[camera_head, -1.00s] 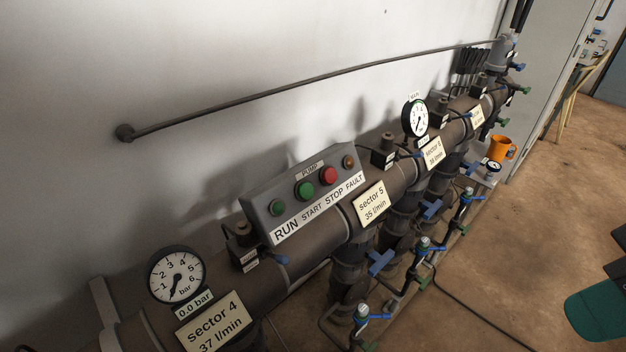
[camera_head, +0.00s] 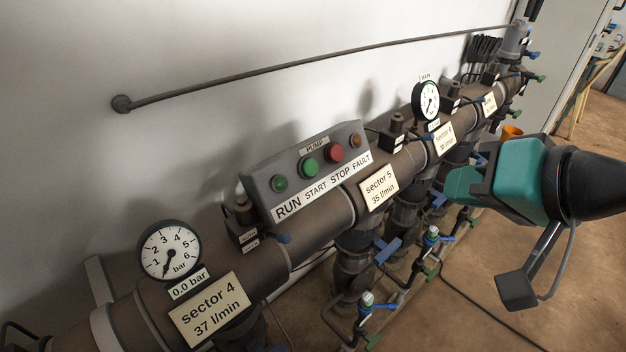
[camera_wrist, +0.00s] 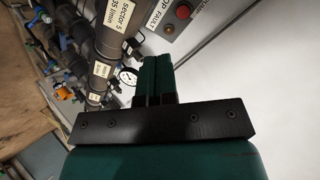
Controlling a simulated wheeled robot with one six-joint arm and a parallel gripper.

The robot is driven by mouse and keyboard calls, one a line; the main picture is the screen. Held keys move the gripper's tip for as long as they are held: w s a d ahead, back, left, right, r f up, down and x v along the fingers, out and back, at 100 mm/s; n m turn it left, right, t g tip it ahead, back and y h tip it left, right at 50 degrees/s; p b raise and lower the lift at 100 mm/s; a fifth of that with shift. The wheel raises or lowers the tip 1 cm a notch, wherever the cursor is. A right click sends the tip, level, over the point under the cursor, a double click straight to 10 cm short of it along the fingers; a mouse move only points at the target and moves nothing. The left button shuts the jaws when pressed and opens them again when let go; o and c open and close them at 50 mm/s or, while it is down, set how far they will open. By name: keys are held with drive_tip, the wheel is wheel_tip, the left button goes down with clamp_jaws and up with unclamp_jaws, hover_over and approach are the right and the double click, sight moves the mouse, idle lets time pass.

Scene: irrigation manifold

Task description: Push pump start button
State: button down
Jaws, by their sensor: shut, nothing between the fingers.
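The pump box (camera_head: 264,186) sits on the brown pipe, with a row of round buttons and lamps on its sloped face. The green start button (camera_head: 309,166) is second from the left, between the small green run lamp (camera_head: 279,183) and the red stop button (camera_head: 336,152). In the wrist view my gripper (camera_wrist: 154,78) shows green fingers together, empty; the red stop button (camera_wrist: 168,29) is at the top, and the start button is out of frame.
The left gauge (camera_head: 169,250) reads about zero, with a 0.0 bar label below. Another gauge (camera_head: 425,100) stands farther along the pipe. Blue-handled valves (camera_head: 386,250) stick out in front. The white wall (camera_head: 200,60) is behind.

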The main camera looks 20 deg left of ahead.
sight(310, 167)
drive_tip(key=w+a+f+m+t+y+b, duration=0.2)
drive_tip(key=a+m+t+y+b, duration=0.3)
drive_tip(key=a, duration=0.6)
drive_tip(key=f+m+t+y, duration=0.1)
drive_tip(key=t, duration=0.1)
drive_tip(key=shift+w+a+f+t+y, duration=0.15)
drive_tip(key=shift+a+t+y, duration=0.1)
drive_tip(key=shift+t+y, duration=0.15)
drive_tip(key=w+a+f+p, duration=0.1)
drive_tip(key=a+p, duration=0.1)
drive_tip(key=w+a+f+p, duration=0.1)
drive_tip(key=a+f+p, duration=0.1)
drive_tip(key=w+a+f+p, duration=0.1)
drive_tip(key=a+p, duration=0.1)
drive_tip(key=a, duration=0.1)
drive_tip(key=shift+f+p, duration=0.25)
drive_tip(key=shift+p, duration=0.1)
drive_tip(key=shift+a, duration=0.15)
idle(1.1)
drive_tip(key=shift+w+a+f, duration=0.1)
drive_tip(key=shift+a+f, duration=0.1)
